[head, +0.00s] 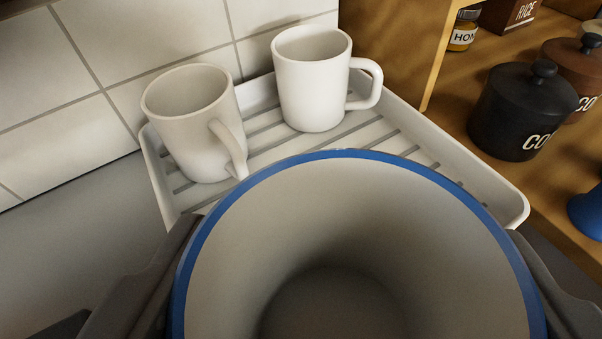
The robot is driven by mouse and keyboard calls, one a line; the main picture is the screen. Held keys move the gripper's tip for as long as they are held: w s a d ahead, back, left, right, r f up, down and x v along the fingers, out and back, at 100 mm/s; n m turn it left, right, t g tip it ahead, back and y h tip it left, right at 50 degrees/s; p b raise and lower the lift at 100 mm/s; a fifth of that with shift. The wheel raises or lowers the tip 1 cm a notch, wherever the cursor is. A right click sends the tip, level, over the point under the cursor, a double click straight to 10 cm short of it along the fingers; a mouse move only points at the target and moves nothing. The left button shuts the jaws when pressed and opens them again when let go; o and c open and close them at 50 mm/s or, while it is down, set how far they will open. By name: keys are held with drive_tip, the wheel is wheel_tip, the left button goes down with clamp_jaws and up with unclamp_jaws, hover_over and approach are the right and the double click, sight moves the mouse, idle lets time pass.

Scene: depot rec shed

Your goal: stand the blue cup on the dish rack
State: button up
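The cup with a blue rim (340,215) and pale inside fills the lower middle of the head view, seen from above into its mouth. Its outer wall is mostly hidden. My gripper (357,255) has a dark finger on each side of the cup and is shut on it. The white slatted dish rack (478,176) lies beyond the cup, which hides its near part. I cannot tell how high the cup is above the rack.
A beige mug (190,125) stands at the rack's left and a white mug (311,85) at its back. A wooden shelf unit is right, with a black canister (518,110), a brown canister (575,70), a honey jar (463,32) and a blue object (588,214). Tiled wall behind.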

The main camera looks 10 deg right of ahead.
sight(305, 258)
drive_tip(key=shift+d+f+y, duration=0.1)
drive_tip(key=shift+d+y, duration=0.25)
drive_tip(key=shift+y, duration=0.05)
drive_tip(key=shift+s+d+n+y+b, duration=0.2)
drive_tip(key=shift+s+n+y+b, duration=0.1)
drive_tip(key=shift+n, duration=0.2)
drive_tip(key=s+a+f+n+y+b, duration=0.2)
drive_tip(key=s+a+n+y, duration=0.5)
drive_tip(key=a+y, duration=0.15)
drive_tip(key=shift+g, duration=0.4)
drive_tip(key=w+d, duration=0.2)
drive_tip(key=w, duration=0.2)
drive_tip(key=w+d+f, duration=0.1)
drive_tip(key=w+d, duration=0.1)
drive_tip(key=w, duration=0.3)
drive_tip(key=w+d+f, duration=0.1)
drive_tip(key=w+d, duration=0.1)
drive_tip(key=w, duration=0.3)
drive_tip(key=shift+w+d+b, duration=0.1)
drive_tip(key=shift+w+b, duration=0.05)
drive_tip(key=shift+b, duration=0.15)
wheel_tip(305, 258, down, 4)
drive_tip(key=shift+r+b, duration=0.2)
drive_tip(key=shift+b, duration=0.8)
drive_tip(key=shift+r, duration=0.1)
drive_tip(key=o, duration=1.2)
